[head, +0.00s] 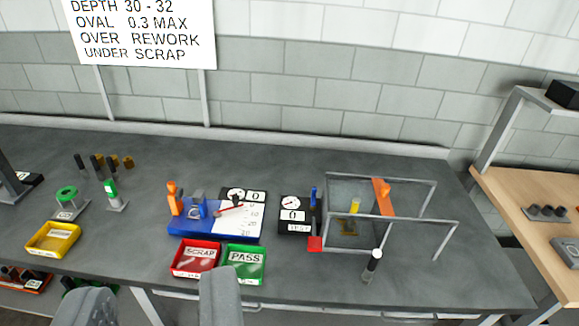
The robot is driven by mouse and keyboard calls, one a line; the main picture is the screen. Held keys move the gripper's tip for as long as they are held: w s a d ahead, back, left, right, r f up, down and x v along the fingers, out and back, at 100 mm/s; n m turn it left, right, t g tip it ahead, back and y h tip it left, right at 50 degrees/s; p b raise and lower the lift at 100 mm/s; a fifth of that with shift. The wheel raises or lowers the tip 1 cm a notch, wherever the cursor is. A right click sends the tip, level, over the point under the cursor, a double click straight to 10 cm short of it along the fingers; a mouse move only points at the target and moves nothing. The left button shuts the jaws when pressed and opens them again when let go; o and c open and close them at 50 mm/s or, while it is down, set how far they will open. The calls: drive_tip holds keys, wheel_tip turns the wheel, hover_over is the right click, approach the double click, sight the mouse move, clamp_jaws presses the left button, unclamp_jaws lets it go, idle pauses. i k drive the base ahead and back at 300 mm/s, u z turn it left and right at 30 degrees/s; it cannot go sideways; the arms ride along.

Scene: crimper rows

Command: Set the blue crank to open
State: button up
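A small blue upright handle (314,196), which looks like the blue crank, stands at the left end of a clear-walled box with a grey frame (437,205). A red block (315,243) sits below it. The handle is too small to tell its setting. My gripper (155,300) shows at the bottom left, its two grey fingers wide apart with nothing seen between them. It is well to the left of the blue handle and nearer to me, not touching it.
A blue fixture (185,228) with an orange lever, a red SCRAP bin (196,258) and a green PASS bin (245,263) stand left of the box. A dial gauge (293,215) adjoins it. Bench is clear at right.

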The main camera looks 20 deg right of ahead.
sight(313, 200)
drive_tip(key=z, duration=0.2)
drive_tip(key=i, duration=0.9)
drive_tip(key=z, duration=0.4)
